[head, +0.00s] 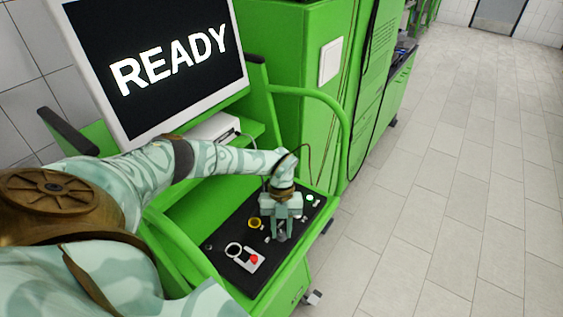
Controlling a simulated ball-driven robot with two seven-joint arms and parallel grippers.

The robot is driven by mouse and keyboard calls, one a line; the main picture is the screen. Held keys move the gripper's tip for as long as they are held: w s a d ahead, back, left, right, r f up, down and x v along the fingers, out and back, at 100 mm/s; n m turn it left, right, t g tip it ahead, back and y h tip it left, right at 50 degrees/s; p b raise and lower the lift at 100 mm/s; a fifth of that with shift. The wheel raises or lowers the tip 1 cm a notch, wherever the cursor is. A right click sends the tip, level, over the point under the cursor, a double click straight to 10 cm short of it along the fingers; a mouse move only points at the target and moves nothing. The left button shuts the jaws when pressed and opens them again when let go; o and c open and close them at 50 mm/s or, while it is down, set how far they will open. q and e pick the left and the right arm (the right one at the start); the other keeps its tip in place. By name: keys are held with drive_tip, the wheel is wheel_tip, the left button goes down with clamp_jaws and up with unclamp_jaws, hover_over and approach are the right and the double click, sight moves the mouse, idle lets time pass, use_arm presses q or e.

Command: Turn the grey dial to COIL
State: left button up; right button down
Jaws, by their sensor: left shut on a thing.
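My left gripper (281,235) comes down over the black control panel (228,235) on the green testbench. It points downward and is shut on the grey dial (281,237), which shows only in part between the fingertips. The dial's markings, the COIL label and its pointer are too small or hidden to read. The screen (155,62) above the bench shows the word READY. My right gripper is not in view.
Near the gripper are a yellow ring-shaped control (255,223) and a red button (254,259) on a light plate. A green tube rail (346,130) curves along the bench's right side. Open tiled floor (440,190) lies to the right.

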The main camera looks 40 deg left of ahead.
use_arm(q)
drive_tip(key=shift+s+r+n+p, duration=0.1)
drive_tip(key=shift+r+n+p, duration=0.05)
drive_tip(key=shift+n+p, duration=0.45)
drive_tip(key=n+t+p, duration=0.1)
drive_tip(key=n+p, duration=0.2)
drive_tip(key=p, duration=0.1)
drive_tip(key=n+t+h+p, duration=0.1)
drive_tip(key=n+p, duration=0.2)
drive_tip(key=n, duration=0.1)
drive_tip(key=n+t+p, duration=0.2)
drive_tip(key=n+p, duration=0.1)
drive_tip(key=p, duration=0.1)
drive_tip(key=shift+s+a+r+n+p, duration=0.1)
drive_tip(key=shift+s+n+p, duration=0.15)
drive_tip(key=shift+n+p, duration=0.05)
drive_tip(key=shift+n+t+p, duration=0.5)
drive_tip(key=shift+n+p, duration=0.4)
drive_tip(key=shift+n, duration=0.1)
drive_tip(key=shift+f+n+p, duration=0.2)
drive_tip(key=shift+n+p, duration=0.15)
drive_tip(key=shift+n, duration=0.25)
drive_tip(key=shift+s+n+t, duration=0.1)
drive_tip(key=shift+n+t, duration=0.2)
drive_tip(key=shift+f, duration=0.1)
drive_tip(key=o, duration=1)
